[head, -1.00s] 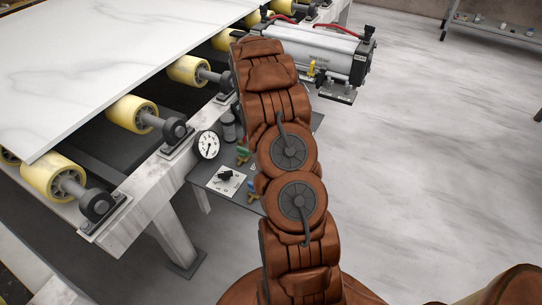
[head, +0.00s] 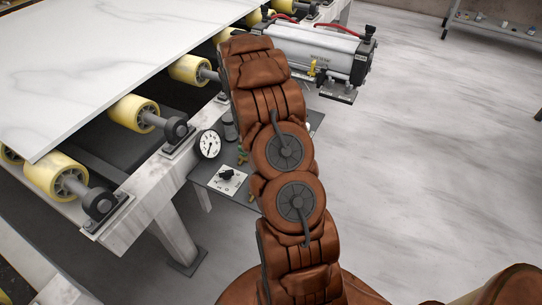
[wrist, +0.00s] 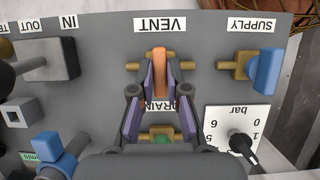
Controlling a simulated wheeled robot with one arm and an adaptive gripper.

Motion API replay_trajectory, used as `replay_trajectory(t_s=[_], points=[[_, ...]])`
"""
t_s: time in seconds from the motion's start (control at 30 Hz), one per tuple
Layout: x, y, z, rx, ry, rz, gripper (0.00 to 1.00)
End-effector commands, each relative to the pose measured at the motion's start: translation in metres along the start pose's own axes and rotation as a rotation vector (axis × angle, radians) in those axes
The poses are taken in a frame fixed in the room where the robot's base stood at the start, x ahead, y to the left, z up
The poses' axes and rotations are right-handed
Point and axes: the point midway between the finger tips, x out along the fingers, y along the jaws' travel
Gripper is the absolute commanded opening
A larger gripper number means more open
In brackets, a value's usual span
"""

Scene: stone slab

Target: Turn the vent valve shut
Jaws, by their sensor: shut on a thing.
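The vent valve's orange handle (wrist: 160,67) shows in the wrist view, just below the upside-down VENT label (wrist: 160,24). The handle runs up and down in the picture, across its short horizontal brass pipe (wrist: 189,66). My gripper (wrist: 160,80) is shut on the handle, with one finger pad on each side of it. In the head view my own arm covers the vent valve and the gripper.
The panel also bears a blue-handled supply valve (wrist: 267,70), another blue handle (wrist: 67,155), a green valve (wrist: 160,134) under DRAIN, and a dial with a black knob (wrist: 242,144). A pressure gauge (head: 209,144) stands by the roller frame. Open floor (head: 430,150) lies right.

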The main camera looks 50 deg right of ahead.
Motion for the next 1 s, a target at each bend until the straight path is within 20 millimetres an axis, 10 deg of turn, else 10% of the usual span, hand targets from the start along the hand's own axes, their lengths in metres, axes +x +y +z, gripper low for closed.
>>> replay_trajectory(t_s=[0.2, 0.23, 0.47, 1.0], points=[[0.001, 0.001, 0.002, -0.001, -0.004, 0.000, 0.00], [0.001, 0.001, 0.002, -0.001, -0.004, 0.000, 0.17], [0.000, 0.001, 0.001, 0.000, -0.002, 0.000, 0.40], [-0.026, 0.002, -0.001, 0.000, 0.003, 0.004, 0.40]])
